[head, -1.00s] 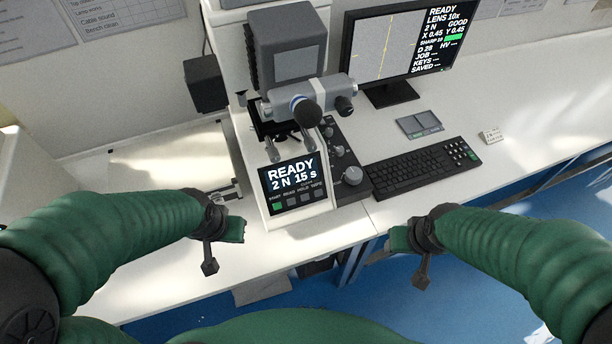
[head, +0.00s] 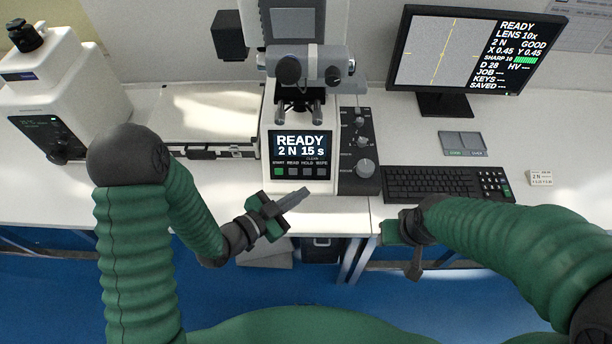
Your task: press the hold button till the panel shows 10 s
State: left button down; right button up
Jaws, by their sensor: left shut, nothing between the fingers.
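The hardness tester's front panel (head: 301,145) reads READY, 2 N, 15 s. Below the screen is a row of small buttons labelled START, READ, HOLD and WIPE. The START button (head: 279,171) is green and the hold button (head: 307,171) is dark grey, third from the left. My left gripper (head: 303,191) is shut and empty, its tips a little in front of and below the button row, apart from it as far as I can see. My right gripper (head: 388,232) is by the table's front edge, to the right of the tester; its fingers do not show clearly.
A knob block (head: 358,150) stands right of the panel. A keyboard (head: 440,185), a monitor (head: 470,60) and a small grey pad (head: 463,143) are further right. Another white machine (head: 60,90) stands at the left.

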aim_at(307, 172)
pick_arm(q)
jog(key=w+f+b, duration=0.3)
jog(key=w+f, duration=0.1)
jog(key=w, duration=0.3)
jog(key=shift+w+d+f, duration=0.2)
jog(key=shift+w+d, duration=0.05)
jog(key=shift+d, duration=0.05)
pick_arm(e)
jog(key=f, duration=0.1)
jog(key=a+f, duration=0.1)
jog(key=f, duration=0.1)
jog(key=shift+f, duration=0.1)
dwell(1.3)
pick_arm(q)
jog(key=shift+d, duration=0.25)
pick_arm(e)
jog(key=shift+d, duration=0.35)
